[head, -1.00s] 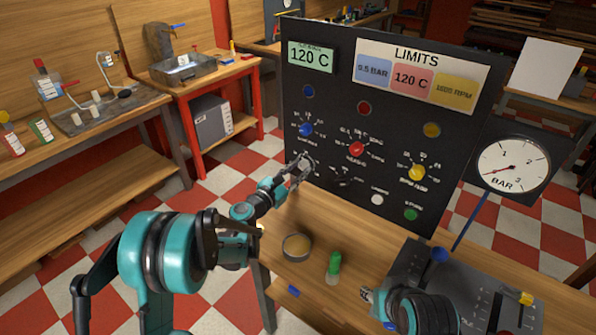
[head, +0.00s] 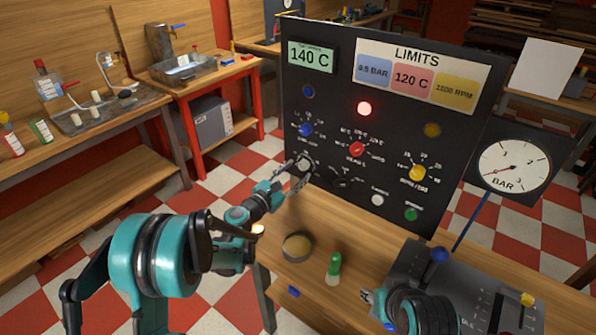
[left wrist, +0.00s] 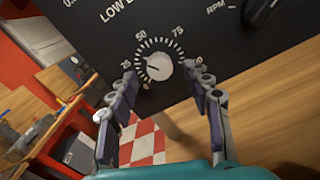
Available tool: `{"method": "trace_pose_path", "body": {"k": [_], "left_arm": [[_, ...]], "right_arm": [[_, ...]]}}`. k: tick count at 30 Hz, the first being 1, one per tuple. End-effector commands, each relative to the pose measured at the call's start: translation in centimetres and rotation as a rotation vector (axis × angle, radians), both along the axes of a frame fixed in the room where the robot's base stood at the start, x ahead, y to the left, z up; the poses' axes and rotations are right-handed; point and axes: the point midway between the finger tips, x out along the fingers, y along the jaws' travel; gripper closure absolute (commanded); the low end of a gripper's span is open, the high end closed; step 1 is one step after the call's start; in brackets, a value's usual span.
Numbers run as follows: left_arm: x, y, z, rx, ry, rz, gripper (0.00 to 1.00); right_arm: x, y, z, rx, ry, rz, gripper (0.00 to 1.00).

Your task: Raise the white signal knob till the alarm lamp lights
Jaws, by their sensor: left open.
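The white signal knob (left wrist: 158,67) sits on the black panel (head: 330,85) with a scale marked 25, 50 and 75 around it. In the left wrist view my left gripper (left wrist: 160,85) is open, one finger on each side of the knob and apart from it. In the head view the left gripper (head: 304,172) is at the panel's lower left and partly hides the knob. The red lamp (head: 364,108) on the panel is lit bright. The display (head: 311,56) reads 140 C. My right gripper (head: 372,297) is at the lower right, its jaws too small to judge.
Blue (head: 306,130), red (head: 356,148) and yellow (head: 417,172) knobs sit on the panel, with a black knob (head: 342,182) beside the white one. A round dish (head: 297,247) and a green-capped bottle (head: 334,267) stand on the bench. A lever console (head: 410,262) is at right.

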Motion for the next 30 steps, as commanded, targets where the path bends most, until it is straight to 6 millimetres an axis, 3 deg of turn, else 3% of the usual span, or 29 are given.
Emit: {"method": "trace_pose_path", "body": {"k": [9, 15, 30], "left_arm": [[-5.6, 4.2, 0.0, 0.000, 0.000, 0.003, 0.51], [-7.7, 5.7, 0.0, 0.000, 0.000, 0.001, 0.51], [-8.2, 6.0, 0.0, 0.000, 0.000, 0.000, 0.51]], "right_arm": [[0.0, 0.0, 0.0, 0.000, 0.000, 0.000, 0.60], [0.0, 0.0, 0.0, 0.000, 0.000, 0.000, 0.60], [0.0, 0.0, 0.0, 0.000, 0.000, 0.000, 0.60]]}}
